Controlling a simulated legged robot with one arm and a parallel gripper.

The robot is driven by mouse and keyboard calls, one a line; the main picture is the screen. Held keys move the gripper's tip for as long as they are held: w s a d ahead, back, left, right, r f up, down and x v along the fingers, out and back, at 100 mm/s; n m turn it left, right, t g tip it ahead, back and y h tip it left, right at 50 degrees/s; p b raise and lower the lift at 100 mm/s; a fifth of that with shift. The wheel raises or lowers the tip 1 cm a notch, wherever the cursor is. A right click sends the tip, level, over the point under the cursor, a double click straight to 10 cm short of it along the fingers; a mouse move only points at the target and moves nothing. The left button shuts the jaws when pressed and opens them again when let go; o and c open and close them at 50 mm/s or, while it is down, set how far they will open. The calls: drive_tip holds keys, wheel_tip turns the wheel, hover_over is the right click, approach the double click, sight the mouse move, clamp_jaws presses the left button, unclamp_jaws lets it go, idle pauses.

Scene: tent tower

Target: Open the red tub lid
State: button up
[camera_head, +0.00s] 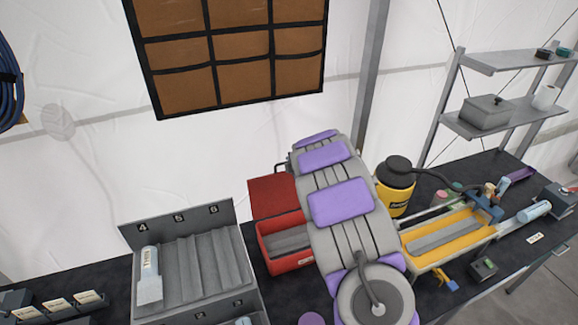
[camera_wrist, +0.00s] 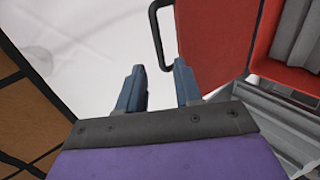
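The red tub (camera_head: 264,238) stands on the dark bench in the head view, with grey material inside. Its red lid (camera_head: 270,198) is raised at the back edge, so the tub's top is open. The lid (camera_wrist: 215,45) also fills the upper middle of the wrist view, with a dark handle (camera_wrist: 155,30) on its left edge. My gripper (camera_wrist: 159,68) is open, its two blue-grey fingers apart. The handle's lower end appears at the fingertips; I cannot tell whether they touch. My arm hides the gripper and the tub's right side in the head view.
A grey slotted rack (camera_head: 200,265) with a labelled bottle (camera_head: 149,272) stands left of the tub. A yellow canister (camera_head: 394,192) and a yellow tray (camera_head: 447,240) are to the right. A brown pocket panel (camera_head: 235,50) hangs behind. Metal shelves (camera_head: 510,60) stand at far right.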

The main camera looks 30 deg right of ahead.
drive_tip(key=v, duration=0.7)
drive_tip(key=shift+s+r, duration=0.2)
drive_tip(key=shift+b, duration=0.3)
drive_tip(key=s+a+m+g+h+b, duration=0.2)
drive_tip(key=s+m+g+h+b, duration=0.3)
drive_tip(key=s+m+b, duration=0.9)
drive_tip(key=s+a+f+m+g+y+b, duration=0.1)
drive_tip(key=s+a+f+g+y+b, duration=0.1)
drive_tip(key=s+a+f, duration=0.2)
drive_tip(key=s+a+f+m+g+y+b, duration=0.1)
drive_tip(key=s+a+f, duration=0.4)
drive_tip(key=s+a, duration=0.6)
drive_tip(key=s+a+f+g+y+b, duration=0.3)
drive_tip(key=s+a, duration=0.4)
drive_tip(key=s, duration=1.2)
wheel_tip(320, 180, down, 2)
drive_tip(key=shift+a+f+m+g, duration=0.1)
drive_tip(key=shift+a+m+g, duration=0.3)
drive_tip(key=shift+g, duration=0.5)
